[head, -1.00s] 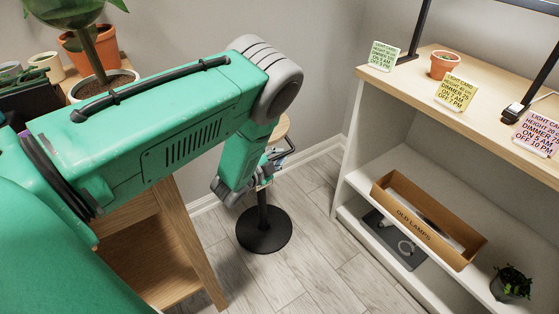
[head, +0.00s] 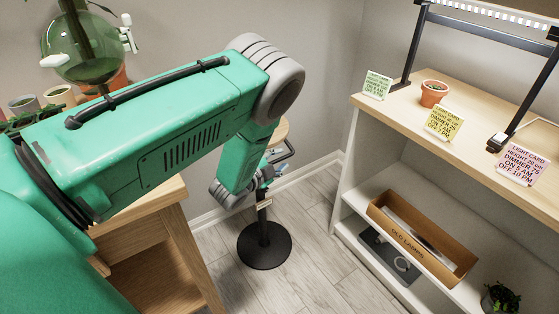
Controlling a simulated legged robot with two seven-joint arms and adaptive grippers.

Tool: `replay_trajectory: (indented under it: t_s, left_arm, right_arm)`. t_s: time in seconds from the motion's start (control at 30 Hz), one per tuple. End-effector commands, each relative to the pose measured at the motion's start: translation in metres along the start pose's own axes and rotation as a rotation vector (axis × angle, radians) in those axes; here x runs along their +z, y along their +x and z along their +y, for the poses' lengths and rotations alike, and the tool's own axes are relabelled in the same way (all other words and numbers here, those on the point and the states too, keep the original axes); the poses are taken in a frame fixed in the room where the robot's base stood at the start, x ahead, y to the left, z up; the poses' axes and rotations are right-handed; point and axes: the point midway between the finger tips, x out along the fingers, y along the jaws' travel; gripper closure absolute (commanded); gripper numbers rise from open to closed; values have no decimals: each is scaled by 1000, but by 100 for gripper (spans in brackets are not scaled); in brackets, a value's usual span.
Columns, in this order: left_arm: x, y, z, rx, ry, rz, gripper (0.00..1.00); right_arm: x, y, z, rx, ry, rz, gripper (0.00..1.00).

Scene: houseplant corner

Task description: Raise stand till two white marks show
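The stand has a black round base (head: 264,246) on the floor and a dark upright pole. Its round wooden top (head: 279,130) is partly hidden behind my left arm. A dark curved handle (head: 284,152) sticks out to the right below the top. A small pale patch (head: 264,204) shows on the pole just below my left gripper; I cannot tell whether it is one mark or more. My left gripper (head: 264,182) is at the upper part of the stand, close to the pole. Its fingers are small and partly hidden, so their opening is unclear. My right gripper is not in view.
A wooden cabinet (head: 155,245) stands left of the stand, with pots above. A see-through round vessel (head: 88,55) is at upper left. The white shelf unit (head: 345,185) on the right holds an OLD LAMPS box (head: 420,240) and light cards (head: 445,124). Floor between is clear.

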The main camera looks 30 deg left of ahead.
Motion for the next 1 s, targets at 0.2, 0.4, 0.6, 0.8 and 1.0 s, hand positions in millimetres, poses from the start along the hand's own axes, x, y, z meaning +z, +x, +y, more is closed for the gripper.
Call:
replay_trajectory:
  t_s: [0.2,0.4,0.6,0.8,1.0]
  left_arm:
    - [1,-6,0,1,0,-3,69]
    - [2,-37,1,3,0,-5,69]
    - [1,-65,1,3,0,-3,69]
    - [1,-74,1,2,0,-1,69]
    - [1,-74,1,1,0,-1,69]
  right_arm:
    - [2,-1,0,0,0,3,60]
    - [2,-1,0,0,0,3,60]
    - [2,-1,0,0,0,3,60]
    - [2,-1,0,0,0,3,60]
    - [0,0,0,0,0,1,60]
